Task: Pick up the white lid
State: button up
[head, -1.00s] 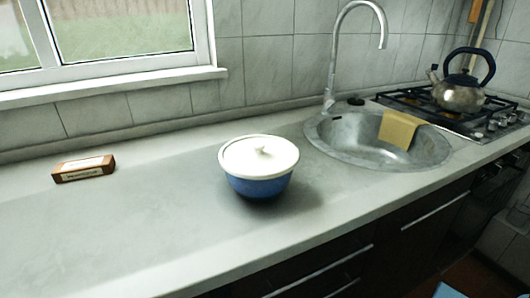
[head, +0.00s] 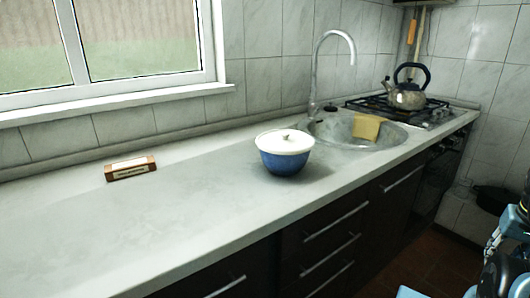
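The white lid (head: 284,141) rests on top of a blue enamel pot (head: 284,162) and has a small knob at its centre. The pot stands on the light grey countertop (head: 190,215), in front of and to the left of the sink. Parts of my arm (head: 500,260) show at the lower right edge, well apart from the pot. My gripper's fingertips cannot be made out.
A brown block with a label (head: 131,168) lies on the counter at left. The round metal sink (head: 392,139) has a yellow cloth (head: 367,127) over its rim and a tall faucet (head: 315,85). A kettle (head: 406,96) stands on the stove (head: 440,113). The counter's left front is clear.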

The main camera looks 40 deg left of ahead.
aim_at(280, 141)
jog(key=k, duration=0.65)
jog(key=z, duration=0.9)
jog(key=i, duration=1.15)
jog(key=u, duration=3.3)
